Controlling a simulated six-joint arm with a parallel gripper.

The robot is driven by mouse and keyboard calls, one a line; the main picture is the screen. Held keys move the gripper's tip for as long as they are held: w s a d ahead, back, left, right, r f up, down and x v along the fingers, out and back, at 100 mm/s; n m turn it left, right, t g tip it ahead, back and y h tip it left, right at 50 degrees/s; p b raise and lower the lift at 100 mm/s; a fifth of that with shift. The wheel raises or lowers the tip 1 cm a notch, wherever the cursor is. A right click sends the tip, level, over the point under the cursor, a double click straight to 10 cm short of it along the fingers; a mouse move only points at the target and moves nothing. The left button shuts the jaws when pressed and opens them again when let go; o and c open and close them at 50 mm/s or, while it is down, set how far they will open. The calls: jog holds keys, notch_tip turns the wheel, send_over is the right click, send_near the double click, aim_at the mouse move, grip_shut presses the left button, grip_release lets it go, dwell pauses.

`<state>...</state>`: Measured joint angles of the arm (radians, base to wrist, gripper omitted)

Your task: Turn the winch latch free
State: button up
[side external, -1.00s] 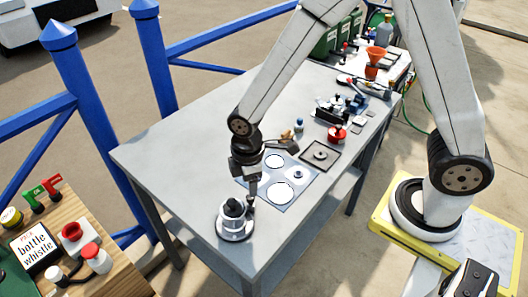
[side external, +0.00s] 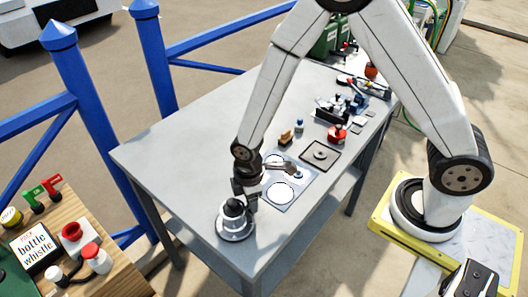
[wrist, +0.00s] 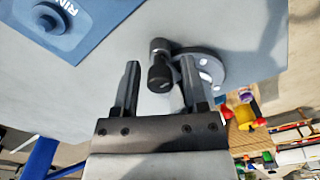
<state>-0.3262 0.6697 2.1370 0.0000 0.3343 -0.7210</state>
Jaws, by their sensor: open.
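The winch (side external: 234,226) stands near the front corner of the grey table, with a silver round base and a dark upper part. In the wrist view, part of its grey base (wrist: 212,62) shows behind my right finger. A black knob-ended latch handle (wrist: 159,76) sticks out from it. My gripper (wrist: 160,66) is open, with one finger on each side of the knob and a visible gap on the left. Contact on the right side is unclear. In the side view my gripper (side external: 249,201) is close beside the winch and its fingertips are hard to make out.
The table's left side is clear. A wooden bench (side external: 75,210) stands apart at lower left.

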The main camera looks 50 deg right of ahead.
grip_shut()
jog(key=shift+n, duration=2.2)
